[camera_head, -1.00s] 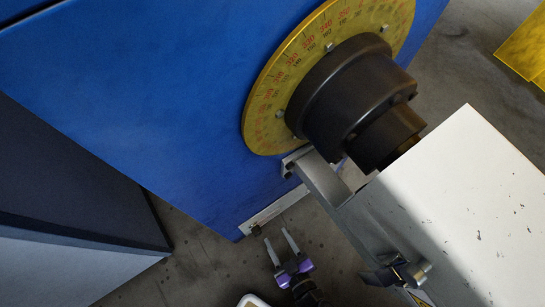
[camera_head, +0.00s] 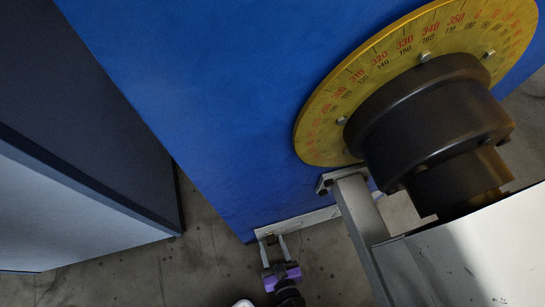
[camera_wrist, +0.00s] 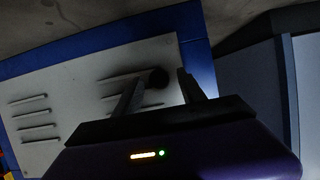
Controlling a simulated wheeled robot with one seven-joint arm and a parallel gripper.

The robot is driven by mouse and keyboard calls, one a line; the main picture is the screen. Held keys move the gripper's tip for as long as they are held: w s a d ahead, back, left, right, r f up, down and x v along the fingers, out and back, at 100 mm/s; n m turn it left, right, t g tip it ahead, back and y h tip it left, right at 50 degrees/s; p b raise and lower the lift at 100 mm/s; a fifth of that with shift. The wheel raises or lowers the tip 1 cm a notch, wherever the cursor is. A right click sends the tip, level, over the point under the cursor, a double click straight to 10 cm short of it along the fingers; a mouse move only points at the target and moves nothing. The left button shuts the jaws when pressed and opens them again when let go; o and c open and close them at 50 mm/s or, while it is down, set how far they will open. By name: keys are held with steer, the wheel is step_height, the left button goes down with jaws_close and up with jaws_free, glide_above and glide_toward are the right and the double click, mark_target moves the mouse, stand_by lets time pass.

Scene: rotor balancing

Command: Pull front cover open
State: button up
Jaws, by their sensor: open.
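The front cover (camera_wrist: 60,95) is a pale vented panel set in the blue machine body in the wrist view. In the head view only its light edge strip (camera_head: 310,221) shows, low on the blue machine. A small dark round knob (camera_wrist: 158,78) sticks out of the cover; it also shows in the head view (camera_head: 271,238). My gripper (camera_head: 273,243) is open at the knob, with one finger on each side of it. In the wrist view my gripper (camera_wrist: 162,82) also frames the knob. I cannot tell whether the fingers touch it.
The blue machine (camera_head: 200,90) carries a yellow dial (camera_head: 320,120) and a black hub (camera_head: 420,120). A grey bracket (camera_head: 358,225) and a white-topped block (camera_head: 480,255) stand at the right. A dark cabinet (camera_head: 70,120) is at the left. Grey floor (camera_head: 190,265) shows between them.

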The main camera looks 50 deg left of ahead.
jaws_close()
stand_by(1.4)
